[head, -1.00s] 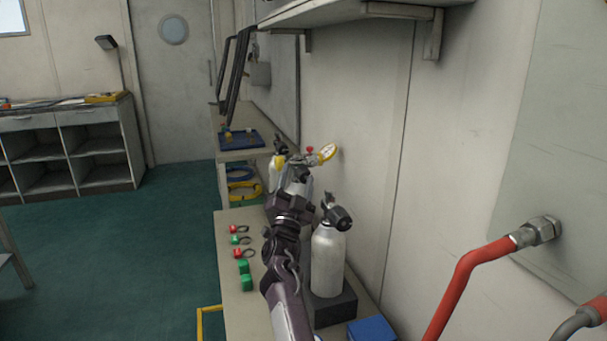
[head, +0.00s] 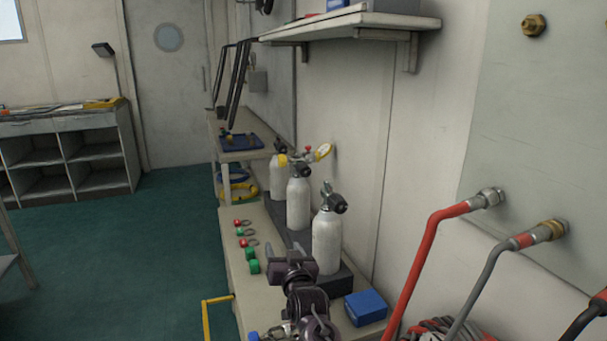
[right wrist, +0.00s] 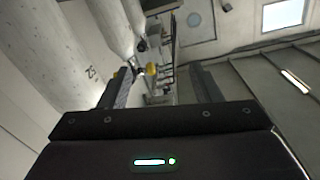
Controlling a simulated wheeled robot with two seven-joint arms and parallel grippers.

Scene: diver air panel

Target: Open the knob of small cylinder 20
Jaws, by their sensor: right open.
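Three small white cylinders stand in a row on the bench along the wall: a near one (head: 327,243), a middle one (head: 298,205) and a far one (head: 277,178). The near one has a black knob (head: 338,204) on its valve. I cannot read their numbers in the head view. In the right wrist view a pale cylinder (right wrist: 65,75) with a small, unclear number fills the left side. My right gripper (head: 288,262) is low in front of the near cylinder, below its knob. Its jaws (right wrist: 163,88) are open and empty in the wrist view. My left gripper is not in view.
A blue box (head: 365,308) sits at the bench's near end. Red and green tags (head: 247,245) lie along its left edge. A red hose (head: 417,265) and a grey hose (head: 487,285) hang at the right. A shelf (head: 350,22) juts from the wall above.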

